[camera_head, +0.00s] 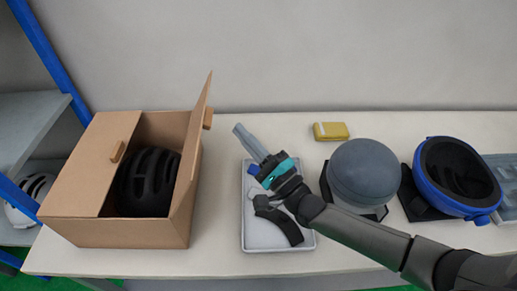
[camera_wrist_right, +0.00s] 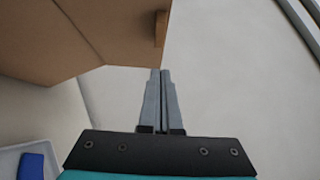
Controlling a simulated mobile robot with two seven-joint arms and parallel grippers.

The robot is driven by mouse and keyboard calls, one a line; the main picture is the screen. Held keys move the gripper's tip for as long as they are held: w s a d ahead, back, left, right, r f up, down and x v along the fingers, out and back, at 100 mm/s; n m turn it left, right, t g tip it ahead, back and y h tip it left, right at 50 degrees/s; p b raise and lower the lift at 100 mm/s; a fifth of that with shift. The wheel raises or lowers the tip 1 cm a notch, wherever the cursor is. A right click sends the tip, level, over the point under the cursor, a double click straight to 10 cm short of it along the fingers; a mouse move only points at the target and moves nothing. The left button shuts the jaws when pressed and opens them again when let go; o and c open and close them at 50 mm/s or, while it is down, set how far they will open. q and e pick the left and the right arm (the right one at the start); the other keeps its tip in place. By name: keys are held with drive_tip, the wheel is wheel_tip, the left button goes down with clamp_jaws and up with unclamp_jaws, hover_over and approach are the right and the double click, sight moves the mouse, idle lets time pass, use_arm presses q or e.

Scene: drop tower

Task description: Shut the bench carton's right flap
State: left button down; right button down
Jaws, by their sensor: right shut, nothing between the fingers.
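The bench carton (camera_head: 130,233) is a brown box at the left of the bench, with a black helmet (camera_head: 150,182) inside. Its left flap (camera_head: 85,172) lies over the left part of the opening. Its right flap (camera_head: 193,145) stands up, with a small tab (camera_head: 208,118) on its outer side. My right gripper (camera_head: 238,128) is shut and empty, to the right of the right flap and apart from it. In the wrist view the shut fingers (camera_wrist_right: 161,75) point up just below the brown carton board (camera_wrist_right: 100,30) and its tab (camera_wrist_right: 160,29). My left gripper is not in view.
A grey tray (camera_head: 248,235) with dark parts lies under my right arm. A yellow sponge-like block (camera_head: 331,131), a grey dome (camera_head: 364,172) and a blue helmet (camera_head: 430,190) stand to the right. A blue-posted shelf (camera_head: 45,50) with a white helmet (camera_head: 28,197) is at the left.

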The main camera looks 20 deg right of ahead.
sight(197, 136)
drive_tip(key=shift+w+a+r+p, duration=0.25)
drive_tip(key=shift+a+r, duration=0.1)
drive_tip(key=shift+a, duration=0.25)
drive_tip(key=shift+w+a+r+p, duration=0.25)
drive_tip(key=shift+a+r, duration=0.1)
drive_tip(key=shift+a, duration=0.3)
drive_tip(key=shift+w+a+r+p, duration=0.15)
drive_tip(key=shift+w+a+r, duration=0.15)
drive_tip(key=shift+a, duration=0.3)
drive_tip(key=shift+r, duration=0.1)
